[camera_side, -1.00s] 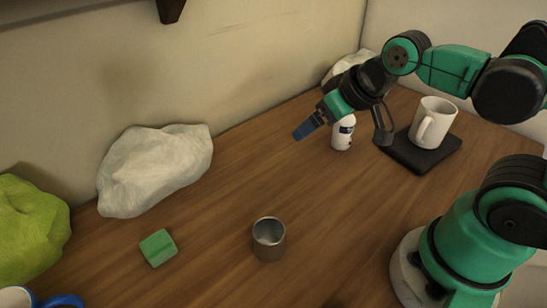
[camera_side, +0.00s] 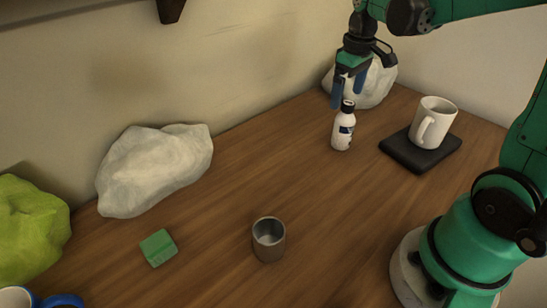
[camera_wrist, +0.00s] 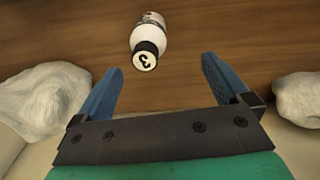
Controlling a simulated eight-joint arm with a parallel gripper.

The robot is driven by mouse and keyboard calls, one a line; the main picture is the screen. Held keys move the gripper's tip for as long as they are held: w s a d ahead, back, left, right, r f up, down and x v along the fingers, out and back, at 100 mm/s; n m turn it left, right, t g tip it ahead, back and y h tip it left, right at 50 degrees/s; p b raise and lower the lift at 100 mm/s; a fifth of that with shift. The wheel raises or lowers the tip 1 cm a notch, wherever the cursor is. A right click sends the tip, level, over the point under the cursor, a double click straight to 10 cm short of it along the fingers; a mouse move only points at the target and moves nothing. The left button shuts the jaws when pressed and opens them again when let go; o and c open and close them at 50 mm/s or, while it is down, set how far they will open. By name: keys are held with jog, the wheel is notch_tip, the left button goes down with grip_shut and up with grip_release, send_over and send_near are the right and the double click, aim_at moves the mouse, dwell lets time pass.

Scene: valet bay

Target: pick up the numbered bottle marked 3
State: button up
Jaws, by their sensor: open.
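A white bottle (camera_side: 343,130) with a black cap and a dark label band stands upright on the wooden table in the side view. In the wrist view the bottle (camera_wrist: 151,38) shows a 3 on top of its cap, ahead of and between the fingers. My gripper (camera_side: 349,92) points down at the bottle's cap in the side view, with its blue fingers apart. In the wrist view my gripper (camera_wrist: 160,80) is open and empty, and the cap lies slightly beyond the line of the fingertips. I cannot tell the exact gap between fingers and cap.
A white mug (camera_side: 432,122) stands on a black pad (camera_side: 398,151) right of the bottle. A pale rock-like lump (camera_side: 374,82) lies behind my gripper, another (camera_side: 155,170) by the wall. A metal cup (camera_side: 269,240) and green block (camera_side: 158,247) stand nearer. The table between is clear.

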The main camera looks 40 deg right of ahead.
aim_at(350, 103)
jog(key=shift+d+f+g, duration=0.3)
jog(key=shift+d+f, duration=0.1)
jog(key=shift+d, duration=0.45)
jog(key=shift+f, duration=2.8)
jog(key=shift+c, duration=0.2)
grip_shut()
